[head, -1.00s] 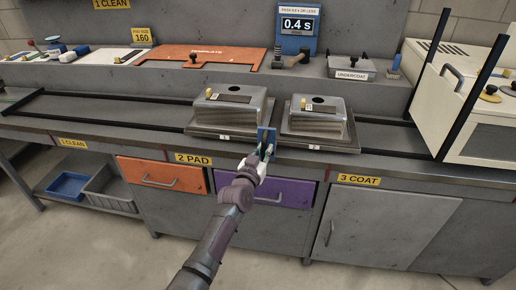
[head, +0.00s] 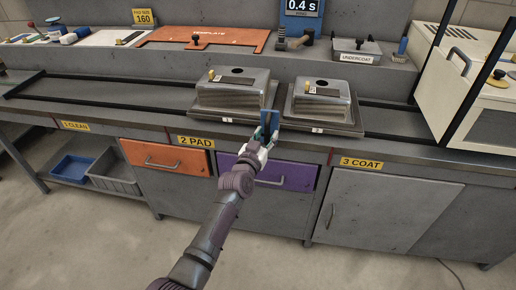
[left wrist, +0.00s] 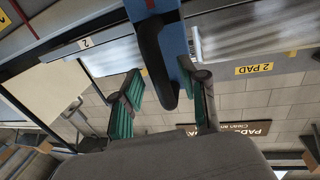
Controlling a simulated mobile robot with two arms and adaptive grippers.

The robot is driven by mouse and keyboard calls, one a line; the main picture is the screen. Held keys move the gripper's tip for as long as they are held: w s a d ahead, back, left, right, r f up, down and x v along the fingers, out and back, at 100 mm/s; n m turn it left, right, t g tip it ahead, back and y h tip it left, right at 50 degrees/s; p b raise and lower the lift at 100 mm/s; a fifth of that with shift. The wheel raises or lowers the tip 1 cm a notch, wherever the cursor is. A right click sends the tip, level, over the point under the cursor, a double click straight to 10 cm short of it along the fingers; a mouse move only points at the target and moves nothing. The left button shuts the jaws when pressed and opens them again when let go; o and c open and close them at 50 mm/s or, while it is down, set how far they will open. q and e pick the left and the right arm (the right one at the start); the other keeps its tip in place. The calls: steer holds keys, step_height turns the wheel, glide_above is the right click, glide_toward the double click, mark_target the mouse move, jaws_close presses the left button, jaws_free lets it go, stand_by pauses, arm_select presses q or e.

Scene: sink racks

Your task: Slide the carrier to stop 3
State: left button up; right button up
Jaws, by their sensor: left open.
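The carrier stands on the counter rails above the 2 PAD label, with a left plate (head: 212,117) and a right plate (head: 340,130). Each plate bears a steel box: a left one (head: 232,92) and a right one (head: 320,101). A blue upright piece (head: 270,121) is at the carrier's front, between the plates. My left gripper (head: 264,139) is at this piece, in front of the counter edge. In the left wrist view, its green-padded fingers (left wrist: 165,100) are spread, with a black handle (left wrist: 155,55) on the blue piece (left wrist: 177,50) between them. Contact cannot be told. My right gripper is out of view.
Black rails (head: 395,137) run along the counter, bare to the right above the 3 COAT label (head: 362,162). A cream box-shaped unit (head: 465,85) with black posts stands at the right end. The rails' left stretch (head: 110,92) is also bare.

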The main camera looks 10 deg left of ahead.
arm_select(q)
steer(key=v, duration=1)
steer(key=shift+s, duration=0.35)
steer(key=shift+a, duration=0.1)
